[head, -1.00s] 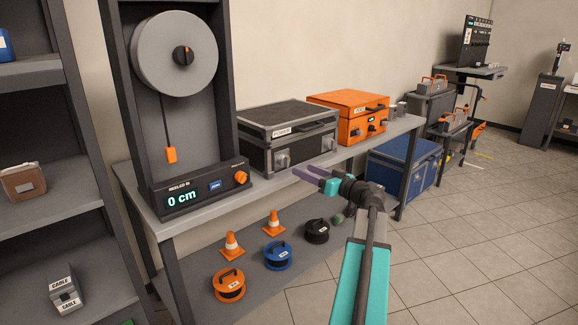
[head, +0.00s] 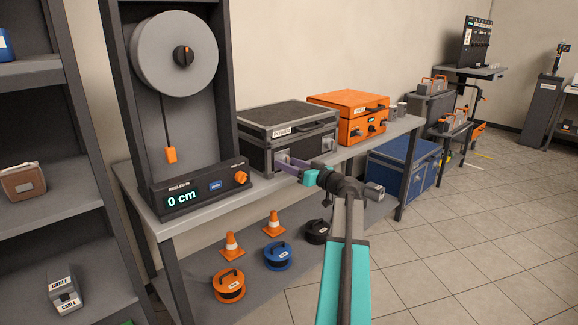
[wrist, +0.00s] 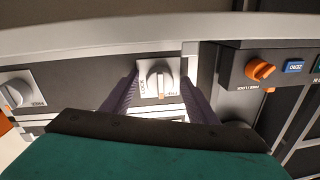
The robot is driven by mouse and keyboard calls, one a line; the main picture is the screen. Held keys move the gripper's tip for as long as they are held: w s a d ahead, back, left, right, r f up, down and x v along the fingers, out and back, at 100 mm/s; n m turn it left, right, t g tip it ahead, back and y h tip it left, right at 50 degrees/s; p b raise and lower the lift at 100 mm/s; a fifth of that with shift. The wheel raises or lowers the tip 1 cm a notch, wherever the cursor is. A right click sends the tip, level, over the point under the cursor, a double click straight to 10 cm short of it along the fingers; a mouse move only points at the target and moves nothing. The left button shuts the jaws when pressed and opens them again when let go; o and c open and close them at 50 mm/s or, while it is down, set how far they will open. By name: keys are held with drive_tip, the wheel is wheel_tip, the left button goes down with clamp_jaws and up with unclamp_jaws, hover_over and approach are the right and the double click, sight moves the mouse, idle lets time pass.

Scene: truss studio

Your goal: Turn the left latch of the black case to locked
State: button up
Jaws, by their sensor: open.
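The black case (head: 290,125) stands shut on the workbench, left of an orange case. Its left latch (wrist: 159,76) is a pale knob on a white plate, seen in the wrist view. The knob's orange tip points down in that picture, by small lettering; other lettering, seemingly LOCK, is on the plate's left side. My gripper (head: 284,161) is at the case's front in the head view. In the wrist view my gripper (wrist: 160,88) is open, with one finger on each side of the latch; contact cannot be told. In the head view the fingers partly hide the latch.
The right latch (wrist: 16,90) shows at the wrist view's left. A reel stand with an orange knob (head: 241,177) is left of the case; the orange case (head: 350,105) is right. Cones and cable reels (head: 278,256) are on the lower shelf. Open floor lies right.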

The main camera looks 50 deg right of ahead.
drive_tip(key=c, duration=0.9)
drive_tip(key=shift+a, duration=0.3)
drive_tip(key=shift+c, duration=0.8)
drive_tip(key=shift+d, duration=0.25)
drive_tip(key=shift+m, duration=0.4)
drive_tip(key=m, duration=0.6)
drive_tip(key=m+h+p, duration=0.1)
drive_tip(key=m, duration=0.5)
drive_tip(key=m+p, duration=0.1)
drive_tip(key=m, duration=0.5)
drive_tip(key=shift+a+r+t, duration=0.15)
drive_tip(key=shift+a+t, duration=0.1)
drive_tip(key=shift+t, duration=0.15)
